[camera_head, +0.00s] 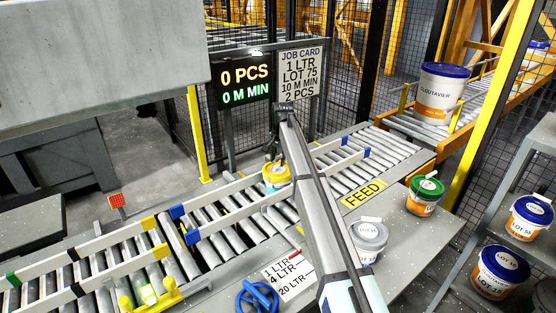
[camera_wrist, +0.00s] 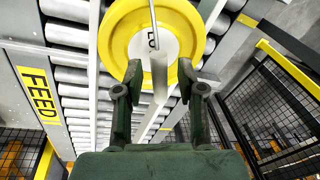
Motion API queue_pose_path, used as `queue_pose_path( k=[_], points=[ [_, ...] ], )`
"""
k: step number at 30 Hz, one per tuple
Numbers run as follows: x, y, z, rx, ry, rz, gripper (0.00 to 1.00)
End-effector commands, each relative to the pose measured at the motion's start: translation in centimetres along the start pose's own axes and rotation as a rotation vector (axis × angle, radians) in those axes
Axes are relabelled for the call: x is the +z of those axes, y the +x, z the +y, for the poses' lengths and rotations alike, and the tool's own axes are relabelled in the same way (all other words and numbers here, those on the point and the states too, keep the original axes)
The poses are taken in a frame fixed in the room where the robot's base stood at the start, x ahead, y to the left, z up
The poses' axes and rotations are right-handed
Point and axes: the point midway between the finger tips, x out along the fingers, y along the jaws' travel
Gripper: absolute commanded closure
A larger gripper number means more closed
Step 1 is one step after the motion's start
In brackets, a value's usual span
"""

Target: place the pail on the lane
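The pail with a yellow lid (camera_head: 277,170) stands upright on the roller lane (camera_head: 240,224), between its guide rails in the head view. In the wrist view the yellow lid (camera_wrist: 118,42) fills the upper middle, with a white label partly hidden by the handle. The pale handle grip (camera_wrist: 159,76) rises between my fingers. My gripper (camera_wrist: 160,77) is open, one finger each side of the grip, with a gap on both sides. In the head view my gripper (camera_head: 273,150) is directly over the pail, partly hidden by my arm.
A green-lid pail (camera_head: 425,196) and a grey pail (camera_head: 369,236) stand on the counter by the FEED sign (camera_head: 364,193). A large blue-lid pail (camera_head: 440,92) is on the back conveyor. More blue-lid pails (camera_head: 531,216) are on the right shelf. Blue-and-white guide rails (camera_head: 235,222) flank the lane.

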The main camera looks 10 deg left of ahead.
Motion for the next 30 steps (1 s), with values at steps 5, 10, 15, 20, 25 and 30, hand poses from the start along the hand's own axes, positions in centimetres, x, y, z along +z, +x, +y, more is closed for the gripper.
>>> queue_pose_path(
  k=[5, 10, 15, 20, 25, 30],
  points=[
    [-0.1, -1.9, 0.0, -0.002, 0.0, 0.002, 0.61],
    [-0.1, -5.0, 0.0, -0.002, 0.0, 0.002, 0.61],
    [-0.1, -8.3, -0.1, -0.002, 0.0, 0.002, 0.61],
    [-0.1, -10.6, -0.1, -0.001, 0.0, 0.001, 0.61],
    [-0.1, -11.7, 0.0, 0.0, 0.0, 0.0, 0.61],
    [0.0, -12.0, 0.0, 0.0, 0.0, -0.001, 0.61]
  ],
)
